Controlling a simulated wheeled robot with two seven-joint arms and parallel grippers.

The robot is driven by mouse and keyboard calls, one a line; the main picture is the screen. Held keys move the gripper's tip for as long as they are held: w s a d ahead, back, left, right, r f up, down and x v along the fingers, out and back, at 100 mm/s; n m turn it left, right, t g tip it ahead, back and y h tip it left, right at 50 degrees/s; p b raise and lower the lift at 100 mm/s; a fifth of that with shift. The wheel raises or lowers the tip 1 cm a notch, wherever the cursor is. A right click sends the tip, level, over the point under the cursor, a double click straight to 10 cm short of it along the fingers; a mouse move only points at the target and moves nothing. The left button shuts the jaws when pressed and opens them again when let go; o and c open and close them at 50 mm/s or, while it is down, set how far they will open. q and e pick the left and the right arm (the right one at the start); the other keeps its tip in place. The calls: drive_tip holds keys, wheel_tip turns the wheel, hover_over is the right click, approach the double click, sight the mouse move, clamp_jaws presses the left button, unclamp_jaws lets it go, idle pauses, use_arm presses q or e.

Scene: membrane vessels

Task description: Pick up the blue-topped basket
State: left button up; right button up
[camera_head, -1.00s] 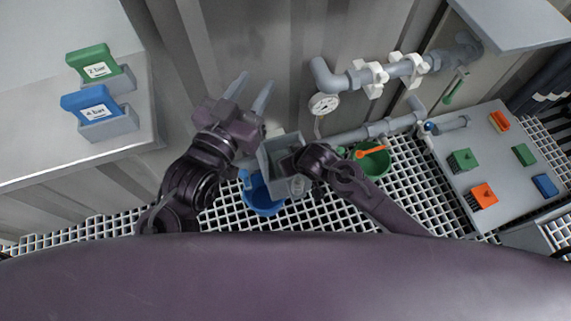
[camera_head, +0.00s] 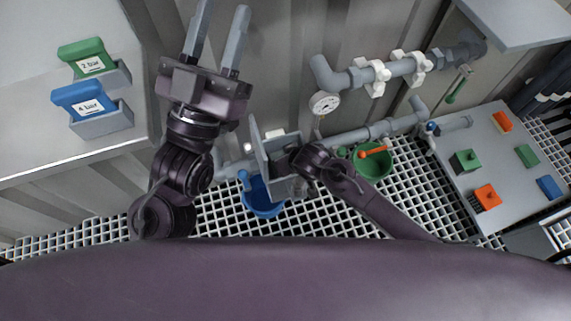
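The blue-topped basket (camera_head: 100,123) stands on the pale grey surface at the left; its grey body carries a blue top (camera_head: 84,99) with a "4 bar" label. A similar basket with a green top (camera_head: 82,54) and a "2 bar" label stands just behind it. My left gripper (camera_head: 218,35) is raised to the right of both baskets, apart from them. Its two long grey fingers are spread with nothing between them. My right gripper (camera_head: 298,158) is at a grey open box (camera_head: 282,148) in the middle; its fingers are hidden, so its grip is unclear.
A blue bucket (camera_head: 262,203) and a green bucket (camera_head: 373,165) stand on the floor grating. Grey pipes with a gauge (camera_head: 324,103) run along the wall. A panel (camera_head: 483,140) with coloured blocks lies at the right. The surface in front of the baskets (camera_head: 75,150) is clear.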

clamp_jaws()
drive_tip(key=shift+r, duration=0.15)
idle(0.4)
